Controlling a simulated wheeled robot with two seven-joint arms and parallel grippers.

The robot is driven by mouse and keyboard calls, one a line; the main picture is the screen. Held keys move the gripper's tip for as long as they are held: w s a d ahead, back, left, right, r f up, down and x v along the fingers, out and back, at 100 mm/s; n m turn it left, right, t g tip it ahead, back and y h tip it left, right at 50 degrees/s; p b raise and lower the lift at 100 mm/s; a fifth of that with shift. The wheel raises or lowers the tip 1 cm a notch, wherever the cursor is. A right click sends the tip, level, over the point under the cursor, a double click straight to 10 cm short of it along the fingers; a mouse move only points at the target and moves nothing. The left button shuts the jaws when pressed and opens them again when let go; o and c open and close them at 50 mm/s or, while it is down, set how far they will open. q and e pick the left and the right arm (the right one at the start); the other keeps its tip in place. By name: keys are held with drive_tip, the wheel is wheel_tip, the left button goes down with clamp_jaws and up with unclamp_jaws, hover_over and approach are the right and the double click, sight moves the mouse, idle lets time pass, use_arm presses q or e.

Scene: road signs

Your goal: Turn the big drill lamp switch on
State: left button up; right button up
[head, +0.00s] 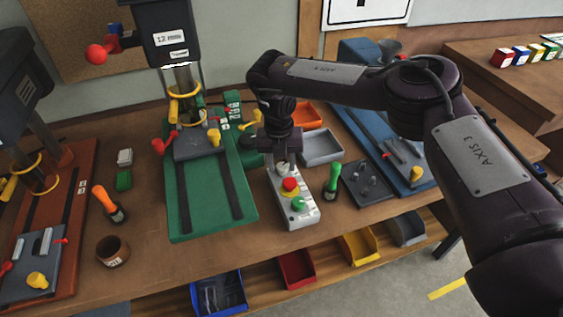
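A drill press (180,50) marked "12 mm" stands on a green base at the middle of the bench. A light grey control box (285,213) lies right of that base. It carries a red button (290,185) on a yellow surround and a green button (299,203). A small grey knob-like part (282,168) shows at its far end; I cannot tell for sure that it is the lamp switch. My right gripper (281,160) points down over this far end, at or very close to the small part. Its fingertips are too small and dark to judge. My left gripper is out of view.
Green (332,180) and orange (107,203) handled tools stand on the bench. Orange (303,115) and grey (322,147) bins lie behind the box. A dark plate (366,184) and a blue machine (360,120) are to the right. A brown cup (113,250) stands front left.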

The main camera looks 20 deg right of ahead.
sight(280, 165)
wheel_tip(280, 165, up, 7)
drive_tip(key=shift+w+a+f+b, duration=0.1)
drive_tip(key=shift+a+f+b, duration=0.1)
drive_tip(key=shift+b, duration=0.4)
drive_tip(key=shift+r, duration=0.5)
